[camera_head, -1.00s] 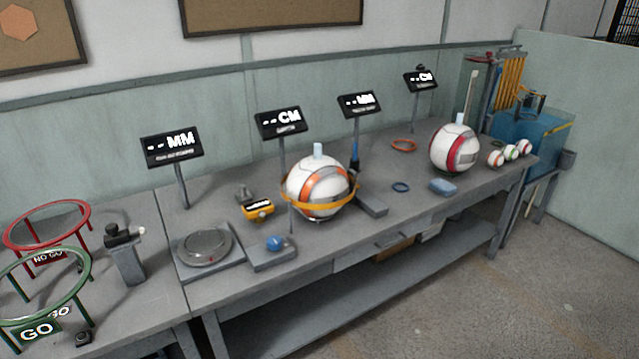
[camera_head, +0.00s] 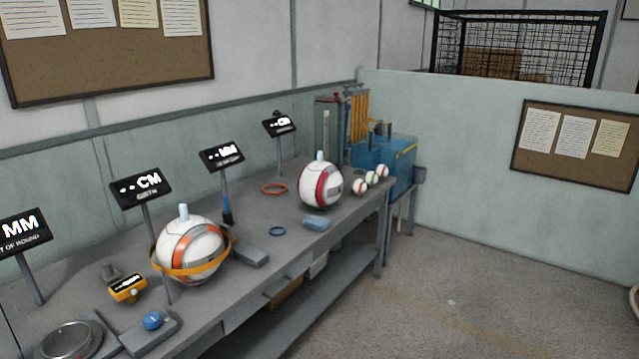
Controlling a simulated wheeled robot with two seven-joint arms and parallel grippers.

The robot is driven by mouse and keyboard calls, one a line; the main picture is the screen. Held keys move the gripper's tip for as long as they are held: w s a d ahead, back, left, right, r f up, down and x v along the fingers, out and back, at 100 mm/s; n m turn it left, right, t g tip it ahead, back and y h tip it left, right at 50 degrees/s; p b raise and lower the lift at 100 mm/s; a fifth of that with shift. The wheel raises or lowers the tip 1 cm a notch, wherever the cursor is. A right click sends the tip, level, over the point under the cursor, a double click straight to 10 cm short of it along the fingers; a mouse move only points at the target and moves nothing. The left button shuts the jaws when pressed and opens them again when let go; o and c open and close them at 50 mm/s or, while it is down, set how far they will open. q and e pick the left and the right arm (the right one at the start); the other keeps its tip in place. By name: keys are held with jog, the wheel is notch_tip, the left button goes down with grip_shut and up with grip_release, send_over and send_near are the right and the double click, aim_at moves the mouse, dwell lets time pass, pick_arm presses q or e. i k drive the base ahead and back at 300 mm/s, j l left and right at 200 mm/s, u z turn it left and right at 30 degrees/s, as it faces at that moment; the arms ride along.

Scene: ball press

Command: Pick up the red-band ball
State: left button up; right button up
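A large white ball with a red band (camera_head: 321,185) sits on the far right part of the grey workbench (camera_head: 245,291), with a small pale blue piece on its top. Another large white ball with an orange band (camera_head: 191,250) sits nearer, with a yellow ring around its lower half. Three small balls (camera_head: 371,179) stand in a row right of the red-band ball; the nearest one (camera_head: 359,187) has a red-orange marking. Neither of my grippers shows in this view.
A pale blue block (camera_head: 316,223), a dark blue ring (camera_head: 277,231) and an orange ring (camera_head: 274,188) lie near the red-band ball. Display signs (camera_head: 221,156) on posts line the bench's back. A blue tank (camera_head: 384,163) stands beyond the bench end.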

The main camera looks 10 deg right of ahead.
aim_at(318, 184)
jog(key=i+l+z, duration=0.3)
jog(key=i+z, duration=0.15)
jog(key=i, duration=0.9)
jog(key=i+j+z, duration=0.2)
jog(key=i+z, duration=0.2)
jog(key=i, duration=0.9)
